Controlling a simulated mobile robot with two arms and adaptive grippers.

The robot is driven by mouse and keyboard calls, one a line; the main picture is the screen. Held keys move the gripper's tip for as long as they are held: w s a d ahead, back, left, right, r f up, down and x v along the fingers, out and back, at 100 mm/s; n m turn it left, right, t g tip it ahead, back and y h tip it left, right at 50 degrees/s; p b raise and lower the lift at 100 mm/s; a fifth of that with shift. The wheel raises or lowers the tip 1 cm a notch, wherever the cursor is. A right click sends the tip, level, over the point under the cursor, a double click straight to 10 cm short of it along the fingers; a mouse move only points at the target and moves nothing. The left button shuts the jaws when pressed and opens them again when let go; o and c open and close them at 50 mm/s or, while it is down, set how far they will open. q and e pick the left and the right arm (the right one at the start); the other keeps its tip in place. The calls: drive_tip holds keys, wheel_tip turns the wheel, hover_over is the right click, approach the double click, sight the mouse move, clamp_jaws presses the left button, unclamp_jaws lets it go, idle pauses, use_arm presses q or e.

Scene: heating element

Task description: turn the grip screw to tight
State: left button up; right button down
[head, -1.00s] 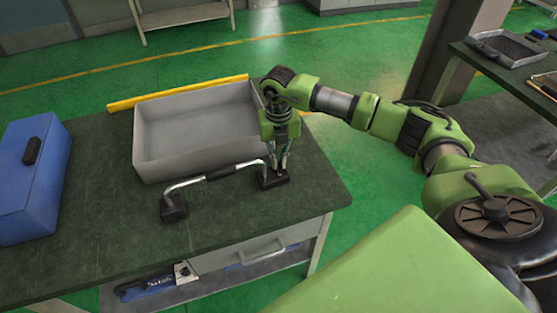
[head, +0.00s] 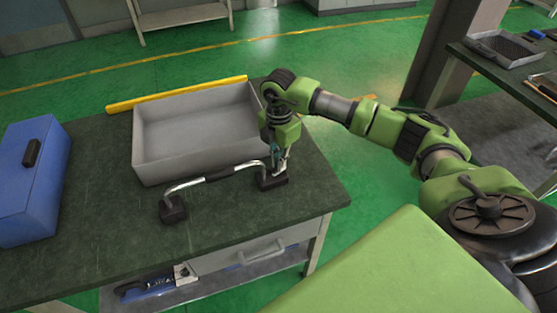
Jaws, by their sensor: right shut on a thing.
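A bent silver bar with a dark middle grip (head: 217,175) stands on the dark green table, with a black block at each end. The left block (head: 173,211) is bare on top. My right gripper (head: 279,168) points down at the right block (head: 273,181) and is shut on a small part just above it, likely the grip screw. The fingers hide most of that part, so its shape and how tight it is cannot be seen. My left gripper is not in view.
A grey open tray (head: 165,158) stands right behind the bar. A yellow bar (head: 177,94) lies behind the tray. A blue toolbox (head: 30,185) is at the left. The table (head: 110,250) is clear in front.

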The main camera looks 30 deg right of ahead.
drive_tip(key=shift+s+m+p, duration=0.1)
drive_tip(key=shift+m+p, duration=0.3)
drive_tip(key=shift+m, duration=1.8)
drive_tip(key=c, duration=2.5)
unclamp_jaws()
wheel_tip(320, 180, up, 12)
drive_tip(key=shift+r, duration=0.1)
